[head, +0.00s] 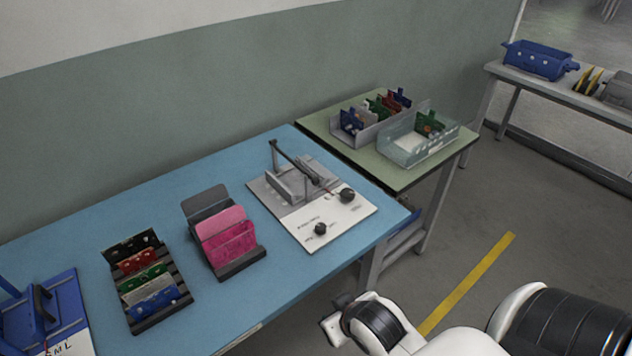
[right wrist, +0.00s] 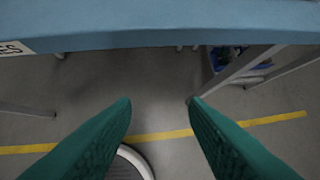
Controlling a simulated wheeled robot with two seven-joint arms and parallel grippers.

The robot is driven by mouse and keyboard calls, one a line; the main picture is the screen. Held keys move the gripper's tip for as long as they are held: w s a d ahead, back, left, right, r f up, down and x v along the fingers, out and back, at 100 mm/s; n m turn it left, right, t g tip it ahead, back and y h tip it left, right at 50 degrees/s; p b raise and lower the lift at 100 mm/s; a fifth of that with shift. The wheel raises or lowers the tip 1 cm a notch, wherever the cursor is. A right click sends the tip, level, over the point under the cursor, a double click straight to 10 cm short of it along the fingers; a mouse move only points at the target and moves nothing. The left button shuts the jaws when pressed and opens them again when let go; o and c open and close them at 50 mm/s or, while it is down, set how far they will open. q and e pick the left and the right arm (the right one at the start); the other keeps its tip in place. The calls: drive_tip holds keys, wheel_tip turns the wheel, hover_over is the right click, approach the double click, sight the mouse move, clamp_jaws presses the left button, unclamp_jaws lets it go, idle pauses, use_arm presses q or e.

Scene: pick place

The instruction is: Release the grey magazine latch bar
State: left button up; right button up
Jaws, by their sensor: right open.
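A grey fixture (head: 290,182) sits on a grey and white plate towards the right end of the blue table. A dark bar (head: 296,160) runs slantwise above it on an upright post; it looks like the latch bar, but I cannot tell whether it is latched. My right gripper (right wrist: 160,101) shows two teal fingers spread apart with nothing between them. It is below and in front of the blue table's edge, away from the fixture. In the head view my right arm is at the lower right. My left gripper is out of view.
The blue table (head: 110,213) also holds a black rack (head: 177,310) of coloured cards, a pink holder (head: 229,238) and a blue fixture (head: 68,290). Two black knobs stand on the white plate (head: 335,222). A green table (head: 415,180) with card bins adjoins at the back right.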

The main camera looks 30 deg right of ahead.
sight(318, 184)
drive_tip(key=w+d+r+m+t, duration=0.1)
drive_tip(key=w+d, duration=0.1)
drive_tip(key=w, duration=0.1)
drive_tip(key=w+d+r+m+t+h, duration=0.1)
drive_tip(key=w+d+t, duration=0.1)
drive_tip(key=w+d, duration=0.1)
drive_tip(key=w+d+t+h, duration=0.1)
drive_tip(key=w+d+t, duration=0.1)
drive_tip(key=w, duration=0.2)
drive_tip(key=shift+w+d+r+m, duration=0.15)
drive_tip(key=shift+r+m, duration=0.25)
drive_tip(key=w+d+r+t, duration=0.1)
drive_tip(key=w+t, duration=0.1)
drive_tip(key=w+d+r+t, duration=0.1)
drive_tip(key=d+r, duration=0.1)
drive_tip(key=w+d+r+t, duration=0.1)
drive_tip(key=w+r+t, duration=0.1)
drive_tip(key=shift+w+d+m+t+y, duration=0.3)
drive_tip(key=shift+w, duration=0.05)
drive_tip(key=shift+t, duration=0.3)
drive_tip(key=w, duration=0.4)
drive_tip(key=w+d, duration=0.1)
drive_tip(key=w, duration=0.7)
drive_tip(key=shift+w+d+r, duration=0.15)
drive_tip(key=shift+d+r, duration=0.1)
clamp_jaws()
